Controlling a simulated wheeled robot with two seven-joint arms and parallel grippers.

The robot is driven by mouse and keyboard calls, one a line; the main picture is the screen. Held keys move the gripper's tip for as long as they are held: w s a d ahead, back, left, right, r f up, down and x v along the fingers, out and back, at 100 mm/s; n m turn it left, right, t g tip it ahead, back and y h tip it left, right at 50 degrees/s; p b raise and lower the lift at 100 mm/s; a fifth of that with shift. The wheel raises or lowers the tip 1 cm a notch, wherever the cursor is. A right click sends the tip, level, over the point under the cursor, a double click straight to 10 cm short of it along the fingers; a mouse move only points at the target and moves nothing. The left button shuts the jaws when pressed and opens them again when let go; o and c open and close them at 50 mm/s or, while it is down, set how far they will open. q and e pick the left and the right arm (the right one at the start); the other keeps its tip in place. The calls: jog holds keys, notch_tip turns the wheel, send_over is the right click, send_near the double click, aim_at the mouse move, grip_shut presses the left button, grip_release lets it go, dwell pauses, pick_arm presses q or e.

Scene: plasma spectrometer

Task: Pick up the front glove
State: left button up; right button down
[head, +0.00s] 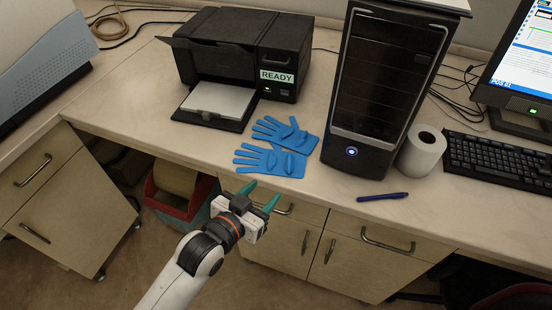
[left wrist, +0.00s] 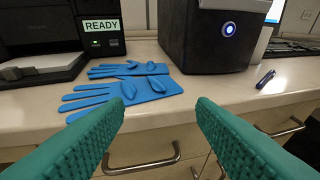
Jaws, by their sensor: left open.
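Two blue gloves lie flat on the countertop in front of the black printer. The front glove (head: 272,161) lies nearer the counter's front edge, with its fingers pointing left; it also shows in the left wrist view (left wrist: 120,97). The other glove (head: 285,133) lies just behind it, partly covered along its near side. My left gripper (head: 259,196) is open and empty, in front of the counter edge and short of the front glove. Its teal fingers (left wrist: 160,112) stand wide apart in the left wrist view. My right gripper is not in view.
A black printer (head: 238,50) with a "READY" label stands behind the gloves, and a black computer tower (head: 385,80) stands to their right. A paper roll (head: 420,151), a blue pen (head: 382,197) and a keyboard (head: 497,160) lie further right. Drawer handles (head: 388,241) stick out below the counter.

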pick_arm(q)
send_near(288, 168)
jog(key=x, duration=0.2)
jog(key=shift+w+d+p, duration=0.2)
jog(key=shift+d+p, duration=0.05)
jog(key=shift+p, duration=0.05)
jog(key=shift+w+d+f, duration=0.1)
jog(key=shift+w+d, duration=0.1)
jog(key=shift+w, duration=0.2)
jog(key=shift+p+x, duration=0.5)
jog(key=shift+x, duration=1.85)
jog(key=shift+a, duration=0.1)
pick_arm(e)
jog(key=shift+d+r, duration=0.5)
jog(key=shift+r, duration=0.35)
pick_arm(q)
jog(key=shift+c, duration=0.2)
jog(key=c, duration=0.9)
jog(key=shift+f, duration=0.1)
jog(key=shift+c, duration=0.5)
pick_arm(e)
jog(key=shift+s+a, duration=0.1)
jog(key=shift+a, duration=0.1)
